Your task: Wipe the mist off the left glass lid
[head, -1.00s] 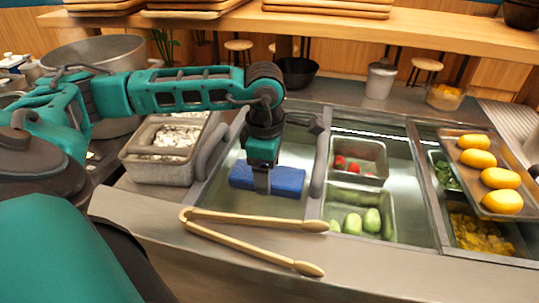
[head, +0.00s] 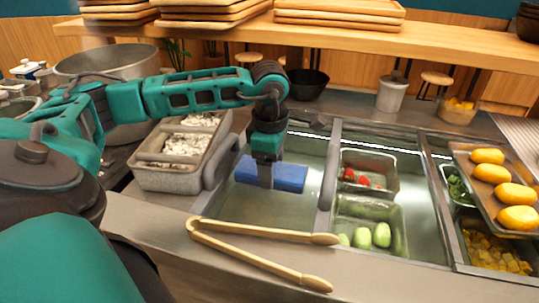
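The left glass lid (head: 235,210) lies over the left section of the counter, with a grey handle (head: 217,163) on its left side. A blue sponge (head: 290,178) rests on or just above the glass near its middle; contact cannot be told. My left gripper (head: 265,182) points down with its fingers at the sponge, shut on it. Mist is hard to make out on the glass. My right gripper is not in view.
Wooden tongs (head: 262,232) lie on the counter in front of the lid. A grey container (head: 160,178) stands to the left. Trays with red and green vegetables (head: 381,236) sit right of the lid. A tray of yellow items (head: 516,217) stands at far right.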

